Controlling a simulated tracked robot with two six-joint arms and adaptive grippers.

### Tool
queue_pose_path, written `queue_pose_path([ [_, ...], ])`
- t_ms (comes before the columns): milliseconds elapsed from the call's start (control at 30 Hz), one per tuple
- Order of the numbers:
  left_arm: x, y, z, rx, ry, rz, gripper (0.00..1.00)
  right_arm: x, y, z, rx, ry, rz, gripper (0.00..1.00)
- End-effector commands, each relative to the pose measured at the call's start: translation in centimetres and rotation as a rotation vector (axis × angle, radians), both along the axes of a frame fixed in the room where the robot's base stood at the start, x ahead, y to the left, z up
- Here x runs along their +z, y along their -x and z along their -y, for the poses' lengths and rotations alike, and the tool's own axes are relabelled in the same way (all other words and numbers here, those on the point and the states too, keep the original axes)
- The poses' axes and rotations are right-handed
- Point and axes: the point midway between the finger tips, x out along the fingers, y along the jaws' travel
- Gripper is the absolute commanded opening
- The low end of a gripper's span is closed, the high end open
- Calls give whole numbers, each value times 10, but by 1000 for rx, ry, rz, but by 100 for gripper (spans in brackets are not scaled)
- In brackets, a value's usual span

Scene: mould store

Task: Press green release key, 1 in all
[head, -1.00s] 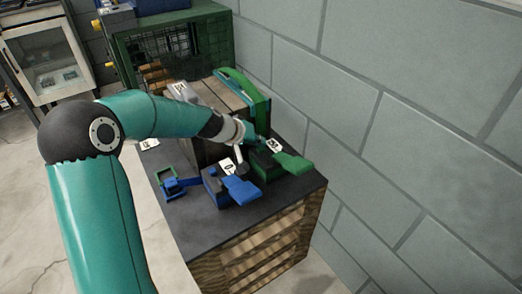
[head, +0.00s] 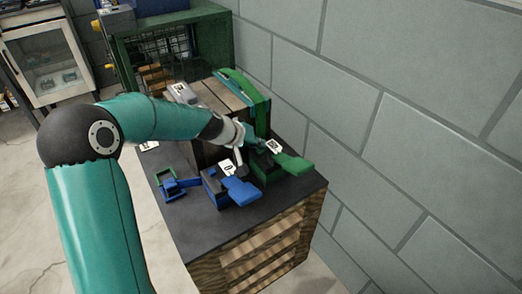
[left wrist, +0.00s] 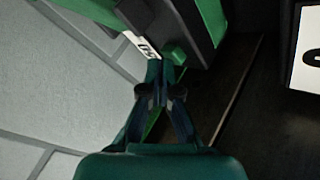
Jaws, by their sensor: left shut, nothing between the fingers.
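A dark unit with a green paddle (head: 291,163) and a white label (head: 273,146) stands on the dark bench top by the wall. In the left wrist view, a small green key (left wrist: 174,53) juts from the dark housing (left wrist: 180,22), near the printed label (left wrist: 147,47). My left gripper (left wrist: 161,70) is shut and empty, its fingertips just below the green key and label in that view. Whether they touch the key cannot be told. In the head view my left gripper (head: 257,142) is at the green unit's rear, partly hiding it. My right gripper is not in view.
A similar unit with a blue paddle (head: 240,190) stands left of the green one. A blue and green fitting (head: 177,185) lies farther left. The block wall (head: 400,130) is close on the right.

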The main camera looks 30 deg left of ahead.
Motion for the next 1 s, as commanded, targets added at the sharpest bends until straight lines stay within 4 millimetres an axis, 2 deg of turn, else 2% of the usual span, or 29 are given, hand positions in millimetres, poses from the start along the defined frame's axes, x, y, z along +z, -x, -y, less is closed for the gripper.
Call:
queue_pose_path([
  [667,-4,0,1,-1,1,-2,0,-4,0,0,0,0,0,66],
  [1000,12,0,1,-2,-1,-1,0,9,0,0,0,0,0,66],
])
